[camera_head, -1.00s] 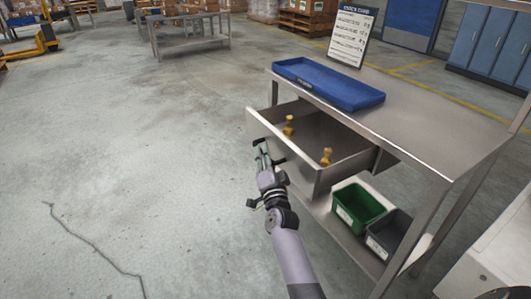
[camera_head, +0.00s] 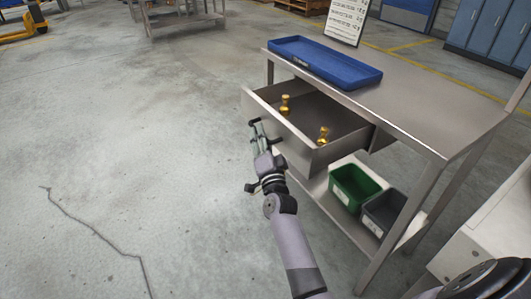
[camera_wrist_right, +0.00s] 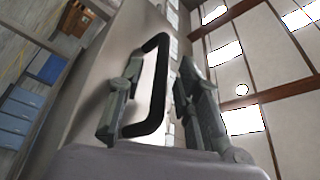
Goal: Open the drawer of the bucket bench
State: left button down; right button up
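The bucket bench (camera_head: 425,110) is a grey metal table at the right of the head view. Its drawer (camera_head: 283,127) stands pulled out toward the left, with two brass-coloured weights (camera_head: 285,105) (camera_head: 323,136) inside. My right gripper (camera_head: 258,138) is at the outside of the drawer front. In the right wrist view, the black loop handle (camera_wrist_right: 160,85) passes between its two fingers (camera_wrist_right: 158,100). One finger is inside the loop and the other outside, with a gap visible beside the bar. The gripper looks open around the handle. My left gripper is not in view.
A blue tray (camera_head: 362,80) lies on the bench top, with a white sign (camera_head: 346,18) behind it. A green bin (camera_head: 352,187) and a dark grey bin (camera_head: 383,213) stand on the lower shelf. The floor (camera_head: 130,130) to the left is clear.

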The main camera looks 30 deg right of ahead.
jog(key=v, duration=1)
jog(key=shift+s, duration=0.15)
jog(key=shift+a+f, duration=0.1)
